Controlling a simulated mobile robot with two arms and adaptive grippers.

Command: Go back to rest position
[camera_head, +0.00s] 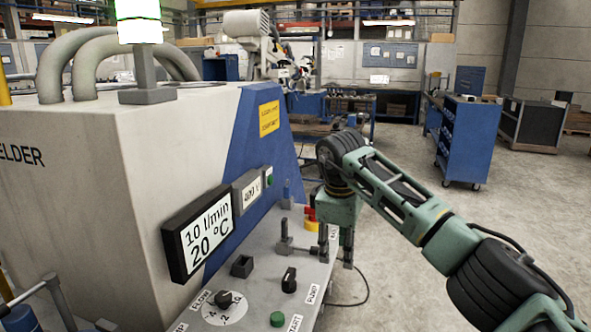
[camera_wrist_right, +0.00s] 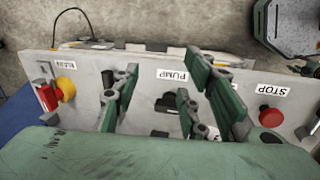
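My right arm, green with black joints, reaches in from the right in the head view. Its gripper (camera_head: 336,246) points down at the right edge of the grey control panel (camera_head: 262,262). In the right wrist view the gripper's green fingers (camera_wrist_right: 162,75) are spread apart, with nothing held between them. The black PUMP switch (camera_wrist_right: 168,103) shows in the gap, below the fingers. Whether a fingertip touches the panel I cannot tell. My left gripper is not in view.
The welder housing (camera_head: 75,190) with its display (camera_head: 208,232) fills the left. A red-and-yellow main switch (camera_wrist_right: 58,93) and a red STOP button (camera_wrist_right: 271,116) flank the gripper.

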